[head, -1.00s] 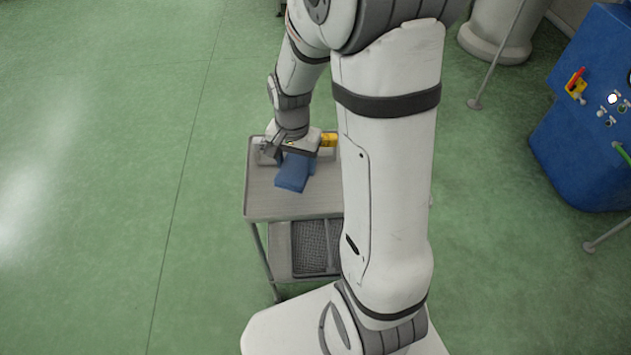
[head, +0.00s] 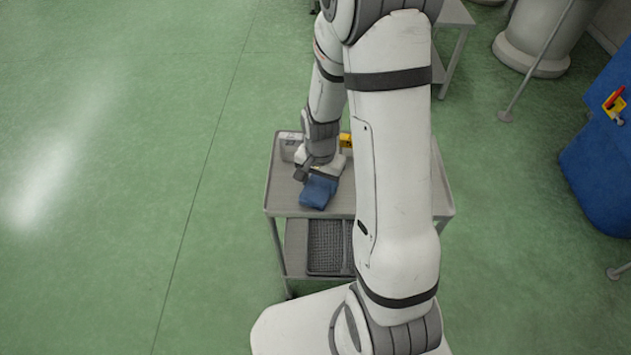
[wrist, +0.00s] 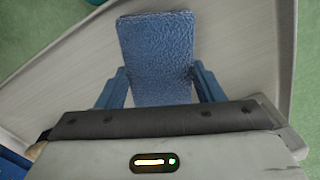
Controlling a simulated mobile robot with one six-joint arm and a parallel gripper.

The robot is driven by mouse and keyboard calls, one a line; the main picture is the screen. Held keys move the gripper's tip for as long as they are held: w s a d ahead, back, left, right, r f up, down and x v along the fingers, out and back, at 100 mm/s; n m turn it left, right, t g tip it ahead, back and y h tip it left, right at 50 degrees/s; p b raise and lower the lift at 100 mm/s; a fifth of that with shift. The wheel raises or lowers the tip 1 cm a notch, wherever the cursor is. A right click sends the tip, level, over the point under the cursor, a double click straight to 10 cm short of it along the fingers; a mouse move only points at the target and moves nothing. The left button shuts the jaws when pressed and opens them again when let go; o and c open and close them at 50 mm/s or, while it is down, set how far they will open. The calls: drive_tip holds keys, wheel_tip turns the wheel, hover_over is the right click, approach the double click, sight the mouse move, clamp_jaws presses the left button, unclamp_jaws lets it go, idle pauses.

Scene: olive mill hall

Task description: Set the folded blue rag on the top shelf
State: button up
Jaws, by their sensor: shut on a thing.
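The folded blue rag (head: 318,191) is held in my gripper (head: 314,176), over the top shelf (head: 285,196) of a grey trolley. In the wrist view the rag (wrist: 157,50) lies between the two blue fingers of my gripper (wrist: 158,78), which is shut on it. The pale shelf surface (wrist: 240,55) shows behind the rag there. I cannot tell whether the rag touches the shelf or hangs just above it. My forearm hides the right part of the trolley.
A yellow item (head: 346,139) and a whitish item (head: 289,146) are at the shelf's back. A dark mesh basket (head: 328,245) sits on the lower shelf. Blue machinery (head: 600,150) stands at right. Green floor at left is clear.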

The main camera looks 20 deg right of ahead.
sight(320, 185)
drive_tip(key=o, duration=0.9)
drive_tip(key=shift+o, duration=0.2)
wheel_tip(320, 185, up, 11)
drive_tip(key=s+a+r+n+t, duration=0.1)
drive_tip(key=s+r+n+t, duration=0.1)
drive_tip(key=s+r+n, duration=0.6)
drive_tip(key=s+r, duration=0.4)
drive_tip(key=s, duration=0.1)
drive_tip(key=shift+s+r+t+p, duration=0.3)
drive_tip(key=shift+r+t+p, duration=0.1)
